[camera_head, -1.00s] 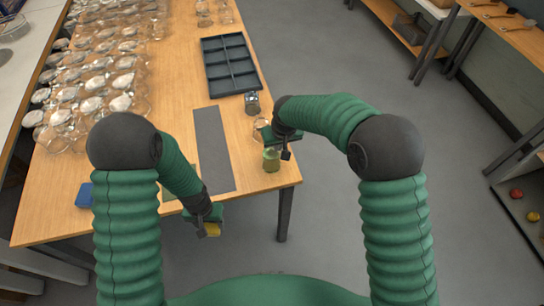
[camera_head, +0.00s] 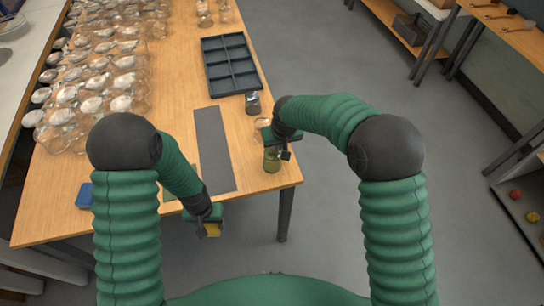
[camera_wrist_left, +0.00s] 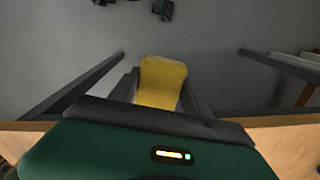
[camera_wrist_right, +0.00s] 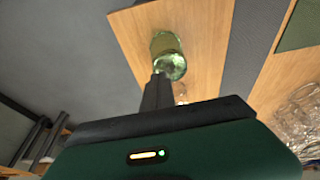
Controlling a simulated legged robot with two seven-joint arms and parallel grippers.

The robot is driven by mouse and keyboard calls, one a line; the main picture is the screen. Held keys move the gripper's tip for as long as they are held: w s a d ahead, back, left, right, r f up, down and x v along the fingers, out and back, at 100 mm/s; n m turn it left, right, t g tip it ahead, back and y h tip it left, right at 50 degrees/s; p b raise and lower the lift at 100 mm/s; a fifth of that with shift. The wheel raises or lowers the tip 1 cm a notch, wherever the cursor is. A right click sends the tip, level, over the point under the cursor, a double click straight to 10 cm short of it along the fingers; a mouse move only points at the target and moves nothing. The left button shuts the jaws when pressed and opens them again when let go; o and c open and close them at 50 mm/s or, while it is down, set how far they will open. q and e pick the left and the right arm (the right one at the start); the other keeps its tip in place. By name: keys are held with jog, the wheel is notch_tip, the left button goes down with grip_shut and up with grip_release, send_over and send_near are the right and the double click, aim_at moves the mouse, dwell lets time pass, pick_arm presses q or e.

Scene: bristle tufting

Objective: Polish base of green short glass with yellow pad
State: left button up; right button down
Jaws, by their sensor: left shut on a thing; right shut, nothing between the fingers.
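The green short glass (camera_head: 272,159) stands at the right edge of the wooden table, near its front corner. In the right wrist view the glass (camera_wrist_right: 168,55) lies just beyond the fingertips. My right gripper (camera_head: 287,155) is shut with nothing in it, beside the glass; I cannot tell whether it touches it. My left gripper (camera_head: 210,227) is shut on the yellow pad (camera_wrist_left: 162,82), held out past the table's front edge. The pad also shows in the head view (camera_head: 213,230).
A grey strip mat (camera_head: 214,150) lies left of the glass. A dark compartment tray (camera_head: 230,64) and a small clear glass (camera_head: 253,104) are farther back. Many clear glasses (camera_head: 95,85) crowd the table's left side. A blue block (camera_head: 85,196) lies front left.

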pick_arm(q)
jog(key=shift+f+b, duration=0.25)
jog(key=shift+b, duration=0.05)
pick_arm(e)
jog(key=shift+f, duration=0.45)
pick_arm(q)
jog(key=shift+r, duration=0.1)
pick_arm(e)
jog(key=shift+r, duration=0.1)
